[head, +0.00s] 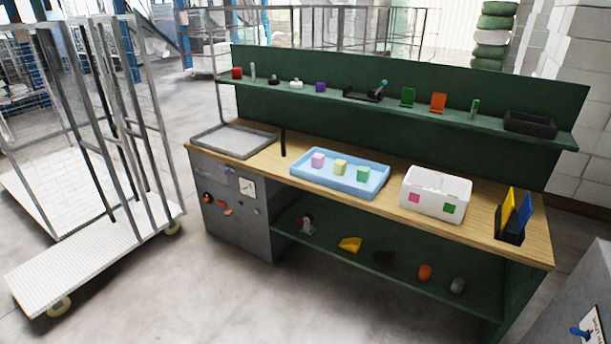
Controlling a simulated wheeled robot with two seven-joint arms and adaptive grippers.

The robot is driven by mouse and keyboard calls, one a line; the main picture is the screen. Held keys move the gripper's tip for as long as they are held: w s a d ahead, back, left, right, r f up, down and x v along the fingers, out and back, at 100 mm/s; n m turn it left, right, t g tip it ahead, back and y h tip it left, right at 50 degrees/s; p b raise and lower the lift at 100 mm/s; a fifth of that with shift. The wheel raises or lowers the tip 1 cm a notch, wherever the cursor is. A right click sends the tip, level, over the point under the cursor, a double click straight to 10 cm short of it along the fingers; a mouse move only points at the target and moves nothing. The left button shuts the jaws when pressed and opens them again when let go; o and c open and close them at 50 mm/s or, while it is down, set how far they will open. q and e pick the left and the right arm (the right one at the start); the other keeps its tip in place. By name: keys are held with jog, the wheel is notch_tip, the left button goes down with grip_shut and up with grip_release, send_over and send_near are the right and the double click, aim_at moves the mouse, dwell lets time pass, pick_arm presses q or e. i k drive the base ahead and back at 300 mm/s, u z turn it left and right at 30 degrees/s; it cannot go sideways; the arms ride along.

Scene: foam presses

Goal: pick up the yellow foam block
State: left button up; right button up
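The yellow foam block (340,167) stands in the blue tray (374,188) on the wooden worktop. A pink-lilac block (318,160) stands to its left and a green block (362,174) to its right, with small gaps between them. Neither of my grippers shows in the head view.
A white box (435,196) with pink and green squares stands right of the tray. A grey tray (234,139) lies at the worktop's left, and a black holder (509,232) with yellow and blue pieces at its right. A green shelf (400,102) with small items runs behind. A cart (95,235) stands left.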

aim_at(339, 169)
jog(key=u, duration=0.6)
jog(key=i, duration=0.9)
jog(key=u, duration=0.45)
